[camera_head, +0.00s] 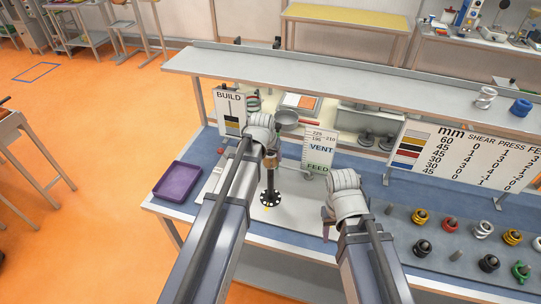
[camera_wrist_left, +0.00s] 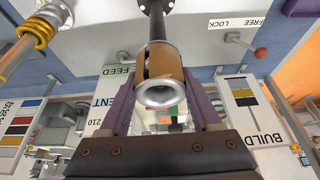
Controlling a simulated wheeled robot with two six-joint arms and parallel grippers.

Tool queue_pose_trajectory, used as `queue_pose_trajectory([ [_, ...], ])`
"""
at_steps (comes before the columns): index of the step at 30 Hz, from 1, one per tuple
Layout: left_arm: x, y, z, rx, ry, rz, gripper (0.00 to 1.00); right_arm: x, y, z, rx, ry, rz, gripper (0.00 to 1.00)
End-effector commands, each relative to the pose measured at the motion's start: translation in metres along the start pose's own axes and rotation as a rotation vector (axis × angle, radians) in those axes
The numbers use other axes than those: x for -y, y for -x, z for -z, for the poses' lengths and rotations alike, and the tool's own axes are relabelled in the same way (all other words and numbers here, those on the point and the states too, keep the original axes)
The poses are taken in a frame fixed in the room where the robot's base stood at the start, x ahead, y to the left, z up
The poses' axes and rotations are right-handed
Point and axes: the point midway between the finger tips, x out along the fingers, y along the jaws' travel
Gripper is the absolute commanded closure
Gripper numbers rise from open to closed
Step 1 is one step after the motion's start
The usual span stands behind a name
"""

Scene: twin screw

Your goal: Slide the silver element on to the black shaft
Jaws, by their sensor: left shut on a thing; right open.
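The black shaft (camera_head: 270,181) stands upright on a round flange on the light plate; it also shows in the left wrist view (camera_wrist_left: 155,24). My left gripper (camera_head: 271,153) is at its top. In the left wrist view my left gripper's purple fingers (camera_wrist_left: 161,108) are shut around a silver flared ring (camera_wrist_left: 160,94) with a copper-brown sleeve (camera_wrist_left: 172,62) against it. The sleeve lines up with the shaft's end; I cannot tell how far the shaft is inside. My right gripper (camera_head: 328,224) is open, right of the shaft. A silver coil element (camera_head: 482,230) sits on the grey peg board.
Several coloured elements and bare pegs fill the peg board at right. A purple tray (camera_head: 178,181) lies at left. A red-knobbed lever (camera_wrist_left: 260,53) is near the shaft. A shelf (camera_head: 330,80) spans the back.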

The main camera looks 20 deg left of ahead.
Motion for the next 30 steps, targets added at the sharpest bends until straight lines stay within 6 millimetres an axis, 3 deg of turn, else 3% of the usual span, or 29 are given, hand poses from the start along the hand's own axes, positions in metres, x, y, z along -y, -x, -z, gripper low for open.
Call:
queue_pose_trajectory([
  [30,0.0,-0.047,-0.019,-0.001,0.0,0.0,1.0,0.005,-0.05,0.003,-0.002,-0.002,0.0,0.5],
])
